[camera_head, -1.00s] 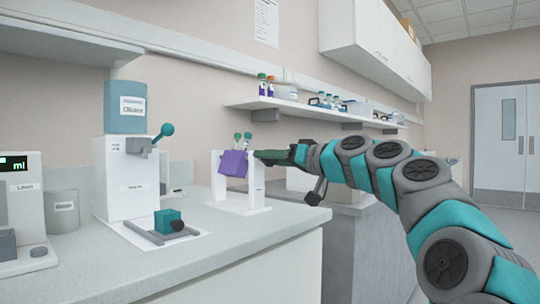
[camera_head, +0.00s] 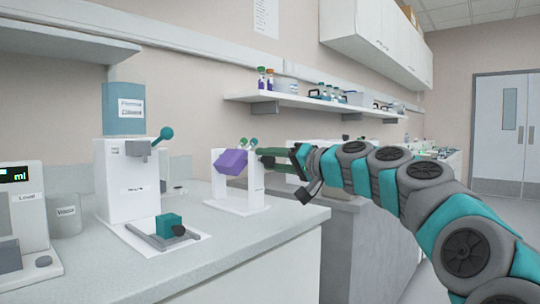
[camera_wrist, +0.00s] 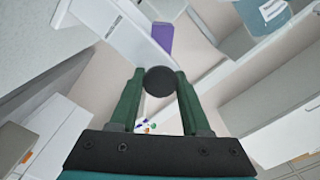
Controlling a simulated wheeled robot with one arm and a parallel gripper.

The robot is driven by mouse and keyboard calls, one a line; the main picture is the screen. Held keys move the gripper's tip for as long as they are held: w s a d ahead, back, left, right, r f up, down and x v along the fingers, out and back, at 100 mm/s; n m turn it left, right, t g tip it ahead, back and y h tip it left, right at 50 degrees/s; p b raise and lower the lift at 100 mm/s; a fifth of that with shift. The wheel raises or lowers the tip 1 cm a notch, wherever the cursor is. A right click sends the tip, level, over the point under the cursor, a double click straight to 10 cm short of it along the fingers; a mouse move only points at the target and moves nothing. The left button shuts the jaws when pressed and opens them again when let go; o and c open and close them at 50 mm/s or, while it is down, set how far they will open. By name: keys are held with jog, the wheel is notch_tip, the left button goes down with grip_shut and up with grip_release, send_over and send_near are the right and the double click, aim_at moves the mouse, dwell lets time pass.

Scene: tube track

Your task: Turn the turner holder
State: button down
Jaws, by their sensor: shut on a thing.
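The turner holder is a purple block (camera_head: 231,162) hung between the two uprights of a white stand (camera_head: 240,204) on the counter. It is tilted, and two tubes with green caps (camera_head: 248,141) stick out of its top. The purple block also shows at the top of the wrist view (camera_wrist: 162,37). My gripper (camera_head: 262,157) is at the right side of the stand. In the wrist view its green fingers (camera_wrist: 160,84) are shut on a dark round knob (camera_wrist: 160,81).
A white dispenser (camera_head: 127,178) with a teal lever and a small teal block (camera_head: 168,225) stand left of the stand. A scale with a display (camera_head: 22,220) is at the far left. A shelf with bottles (camera_head: 300,98) is above. The counter front is clear.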

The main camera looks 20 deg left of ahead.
jog(key=shift+r+m+p, duration=0.15)
jog(key=shift+m+p, duration=1.05)
jog(key=shift+m, duration=0.3)
jog(key=shift+w+m+p, duration=0.1)
jog(key=shift+m+p, duration=1.05)
jog(key=shift+m, duration=0.35)
jog(key=shift+f+m+p, duration=0.15)
jog(key=shift+m+p, duration=0.2)
jog(key=shift+m, duration=0.45)
jog(key=shift+f+m+p, duration=0.15)
jog(key=shift+m+p, duration=0.2)
jog(key=shift+m, duration=0.45)
jog(key=shift+f+m, duration=0.1)
jog(key=shift+m, duration=2.6)
jog(key=shift+f+m, duration=0.1)
jog(key=shift+m, duration=2.6)
jog(key=shift+c, duration=2)
grip_release()
